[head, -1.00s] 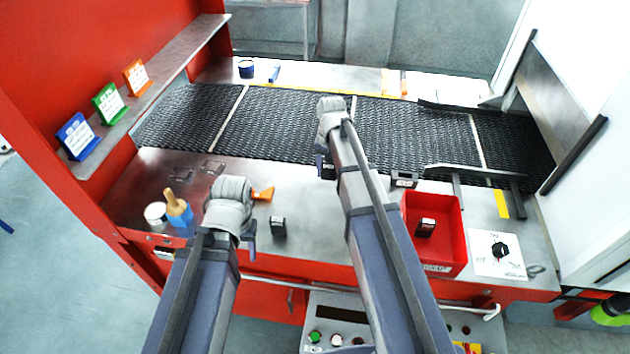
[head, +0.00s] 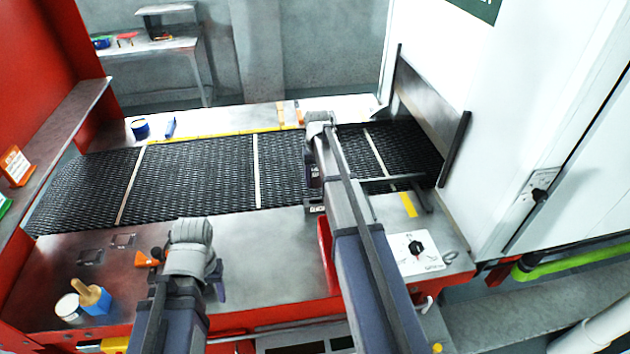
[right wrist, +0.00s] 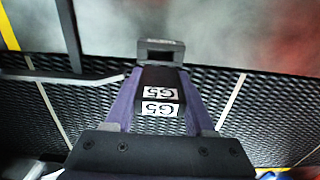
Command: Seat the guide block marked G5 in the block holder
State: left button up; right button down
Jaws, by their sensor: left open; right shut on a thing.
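The G5 guide block (right wrist: 158,98) is black with white G5 labels, held between the purple fingers of my right gripper (right wrist: 158,80) in the right wrist view. The dark block holder (right wrist: 160,45) lies just beyond the fingertips, lined up roughly with the block. I cannot tell whether they touch. In the head view the holder (head: 314,208) is at the belt's near edge, with my right gripper (head: 313,172) just behind it, partly hidden by its arm. My left gripper (head: 190,275) is open over the near left table, its fingers mostly hidden by its wrist.
The dark mesh belt (head: 205,178) runs across behind the holder. A red tray (head: 326,252) is mostly hidden by my right arm. A dial panel (head: 415,252) sits to its right. A blue holder with a brush (head: 95,298) and an orange piece (head: 145,259) lie at left.

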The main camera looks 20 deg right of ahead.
aim_at(316, 187)
jog(key=shift+f+b, duration=2.9)
jog(key=shift+f+b, duration=0.85)
jog(key=shift+f, duration=0.05)
jog(key=shift+c, duration=0.8)
grip_release()
jog(key=shift+r, duration=0.1)
notch_tip(316, 187, up, 8)
jog(key=p, duration=0.8)
